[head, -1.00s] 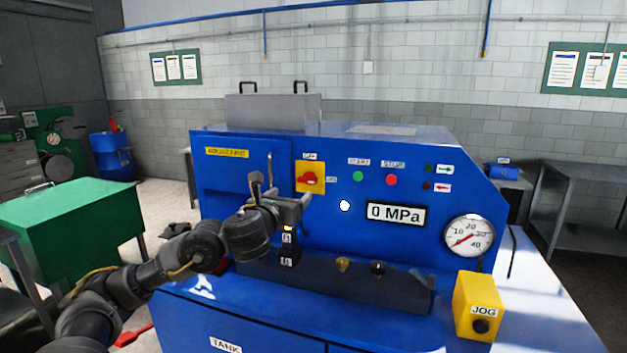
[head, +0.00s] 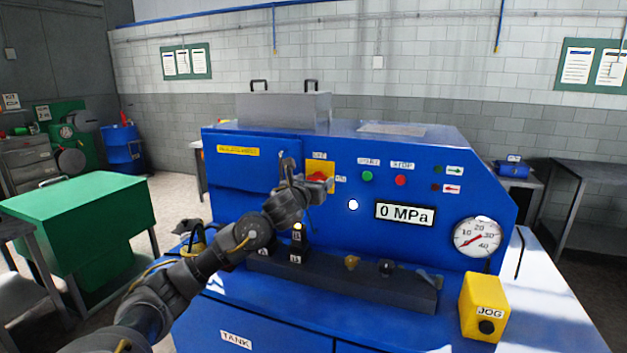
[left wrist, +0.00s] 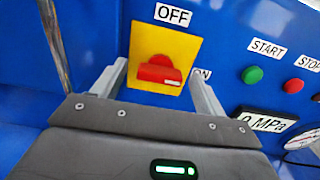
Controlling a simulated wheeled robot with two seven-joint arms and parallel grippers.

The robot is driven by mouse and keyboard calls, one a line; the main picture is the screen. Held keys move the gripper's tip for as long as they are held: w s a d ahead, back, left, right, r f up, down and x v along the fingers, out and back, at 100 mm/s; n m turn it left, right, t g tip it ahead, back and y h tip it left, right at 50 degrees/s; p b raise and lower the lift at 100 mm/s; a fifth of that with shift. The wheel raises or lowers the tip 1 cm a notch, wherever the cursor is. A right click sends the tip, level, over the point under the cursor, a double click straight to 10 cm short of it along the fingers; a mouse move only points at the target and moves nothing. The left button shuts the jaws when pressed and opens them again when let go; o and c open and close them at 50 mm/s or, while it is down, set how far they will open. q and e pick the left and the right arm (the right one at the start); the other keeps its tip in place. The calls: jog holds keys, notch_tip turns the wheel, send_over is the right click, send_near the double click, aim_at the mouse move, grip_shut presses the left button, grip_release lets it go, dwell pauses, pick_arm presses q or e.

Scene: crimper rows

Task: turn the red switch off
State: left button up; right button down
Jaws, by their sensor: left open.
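The red switch (left wrist: 159,72) is a rotary knob on a yellow plate (left wrist: 180,46) on the blue machine's front. In the left wrist view its grip bar lies roughly level, with OFF above the plate and ON at its right. My left gripper (left wrist: 158,82) is open, its two fingers to the left and right of the knob with nothing held. Whether the tips reach the knob's depth is unclear. In the head view, the left gripper (head: 303,178) partly covers the red switch (head: 318,177). My right gripper is not in view.
Green START (head: 367,176) and red STOP (head: 401,180) buttons sit to the right of the switch. A 0 MPa display (head: 405,214) is below them. A metal door handle (left wrist: 54,42) stands close to the left finger. A dark ledge (head: 340,283) juts out below.

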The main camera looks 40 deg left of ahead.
pick_arm(q)
jog(key=c, duration=1)
jog(key=shift+n, duration=0.4)
jog(key=n, duration=0.8)
jog(key=n+b, duration=0.1)
jog(key=n, duration=0.8)
jog(key=shift+a+f, duration=0.15)
jog(key=shift+f, duration=0.05)
